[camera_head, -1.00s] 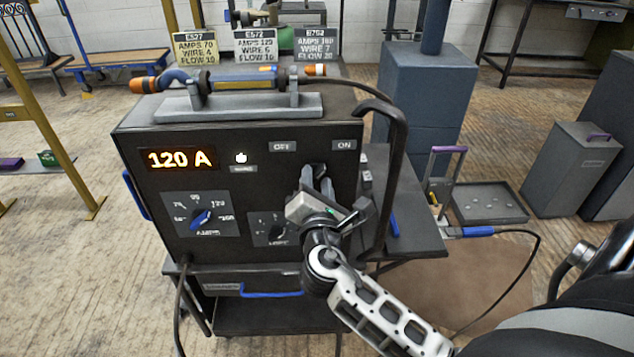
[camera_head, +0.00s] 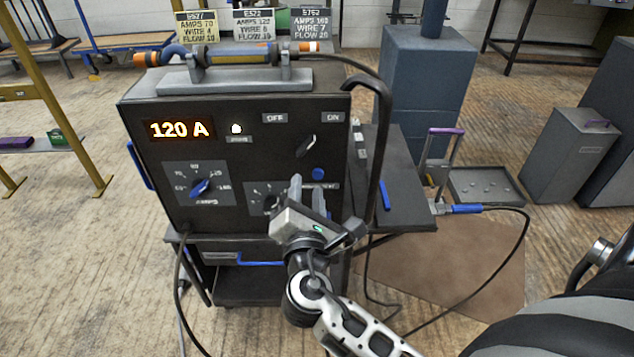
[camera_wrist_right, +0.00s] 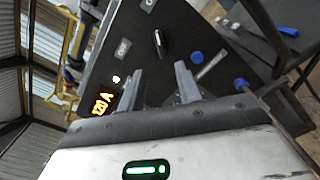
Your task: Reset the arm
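My right gripper (camera_head: 308,188) is in front of the lower right of the black machine's front panel (camera_head: 240,155). Its two fingers stand apart with nothing between them, and they also show apart in the right wrist view (camera_wrist_right: 158,75). A black switch knob (camera_head: 306,145) sits above it, its pale mark leaning toward the ON label (camera_head: 333,117). A blue button (camera_head: 318,174) is just above the fingers. The lower dial (camera_head: 270,203) is partly hidden by the gripper. I cannot tell whether the fingers touch the panel. My left gripper is not in view.
The orange display (camera_head: 176,129) reads 120 A, with a blue dial (camera_head: 200,187) below. A black curved handle (camera_head: 380,150) rises right of the gripper. A side shelf (camera_head: 405,190) and cable lie right. Floor at left is open.

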